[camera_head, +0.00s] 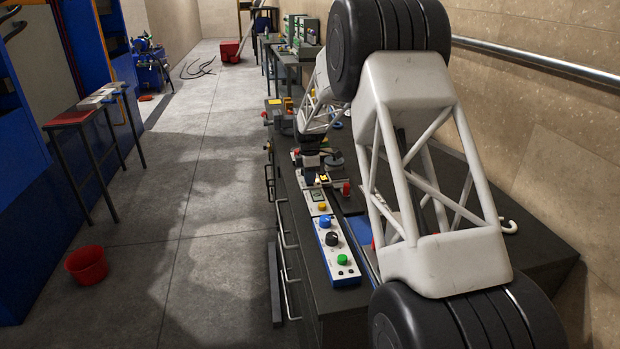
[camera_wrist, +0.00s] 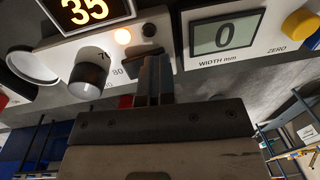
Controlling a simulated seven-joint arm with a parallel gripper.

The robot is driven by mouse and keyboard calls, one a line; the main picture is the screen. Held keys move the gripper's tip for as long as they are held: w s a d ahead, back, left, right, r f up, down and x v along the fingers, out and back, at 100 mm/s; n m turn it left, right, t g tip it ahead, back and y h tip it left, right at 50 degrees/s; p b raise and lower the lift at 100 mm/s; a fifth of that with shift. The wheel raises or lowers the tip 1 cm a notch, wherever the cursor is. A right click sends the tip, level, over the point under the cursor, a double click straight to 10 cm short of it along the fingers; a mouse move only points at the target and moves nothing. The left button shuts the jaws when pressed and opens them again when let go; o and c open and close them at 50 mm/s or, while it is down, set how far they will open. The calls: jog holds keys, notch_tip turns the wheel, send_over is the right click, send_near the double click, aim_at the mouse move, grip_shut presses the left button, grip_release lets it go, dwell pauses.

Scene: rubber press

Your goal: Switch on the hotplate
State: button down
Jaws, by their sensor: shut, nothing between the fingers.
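In the wrist view, a pale panel shows a lit display (camera_wrist: 92,10) reading 35, a glowing orange lamp (camera_wrist: 123,36), a small black switch (camera_wrist: 149,30) and a grey-and-black dial (camera_wrist: 91,72) marked 70 and 80. I take this to be the hotplate's front; its heating plate is not clear here. My gripper (camera_wrist: 154,62) is shut and empty, its fingertips just below the black switch. I cannot tell whether they touch it. In the head view my gripper (camera_head: 311,172) points down at the bench's front edge, partly covering the panel.
Right of the panel in the wrist view is a width gauge (camera_wrist: 227,32) reading 0, with a yellow button (camera_wrist: 300,24). In the head view, a control box (camera_head: 336,250) with blue, black and green knobs sits nearer on the bench. The floor aisle (camera_head: 190,215) at left is mostly clear.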

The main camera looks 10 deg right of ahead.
jog(key=shift+w+r, duration=0.15)
jog(key=shift+w, duration=0.55)
jog(key=shift+r, duration=0.1)
notch_tip(320, 180, up, 14)
jog(key=w, duration=0.2)
jog(key=shift+w, duration=0.15)
dwell(0.6)
dwell(0.3)
